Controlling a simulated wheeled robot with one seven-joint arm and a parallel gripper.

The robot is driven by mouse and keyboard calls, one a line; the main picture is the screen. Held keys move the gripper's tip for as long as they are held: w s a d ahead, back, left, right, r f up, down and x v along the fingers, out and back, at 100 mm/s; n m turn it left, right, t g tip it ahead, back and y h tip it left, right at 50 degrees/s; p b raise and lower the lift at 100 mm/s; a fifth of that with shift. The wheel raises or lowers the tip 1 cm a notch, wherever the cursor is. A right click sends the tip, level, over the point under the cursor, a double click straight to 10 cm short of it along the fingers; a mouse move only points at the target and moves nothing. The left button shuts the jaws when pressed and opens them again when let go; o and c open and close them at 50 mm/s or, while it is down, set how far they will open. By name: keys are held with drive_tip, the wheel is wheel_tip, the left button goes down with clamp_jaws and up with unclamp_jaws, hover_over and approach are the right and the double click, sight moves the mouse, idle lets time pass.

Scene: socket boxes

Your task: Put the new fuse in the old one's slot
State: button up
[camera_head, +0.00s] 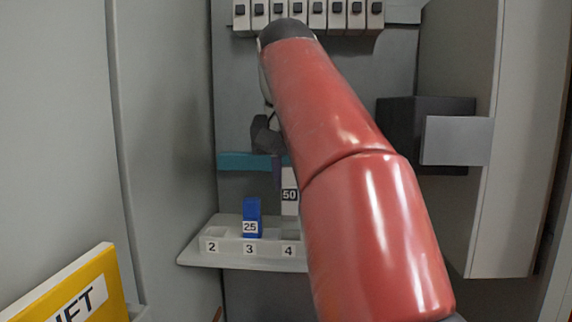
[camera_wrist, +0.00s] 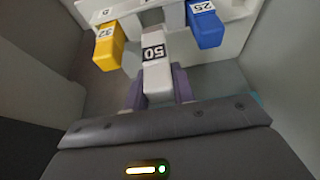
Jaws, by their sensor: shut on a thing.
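A white fuse marked 50 (camera_wrist: 155,68) is between the two purple-grey fingers of my gripper (camera_wrist: 158,90), which is shut on it. In the head view the white fuse (camera_head: 290,181) shows upright beside my red arm, above the number 4 place of a grey shelf (camera_head: 215,261). Its lower end looks higher than the blue fuse's base; whether it touches the shelf I cannot tell. A blue fuse marked 25 (camera_head: 251,212) stands at number 3; it also shows in the wrist view (camera_wrist: 205,28). A yellow fuse marked 32 (camera_wrist: 109,47) stands beside number 5.
A row of breakers (camera_head: 317,14) runs along the cabinet top. Number 2 on the shelf looks empty. A dark box (camera_head: 440,104) with a grey plate is at right, partly behind my arm. A yellow lettered box (camera_head: 75,290) is at lower left. My arm hides the shelf's right part.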

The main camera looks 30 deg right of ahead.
sight(290, 202)
drive_tip(key=shift+f, duration=0.85)
drive_tip(key=shift+s+a, duration=0.1)
drive_tip(key=shift+f, duration=0.1)
drive_tip(key=shift+f, duration=0.15)
idle(0.3)
drive_tip(key=shift+f+b, duration=0.5)
drive_tip(key=shift+f, duration=0.15)
drive_tip(key=shift+f+b, duration=0.3)
drive_tip(key=shift+f, duration=0.2)
drive_tip(key=shift+f, duration=0.1)
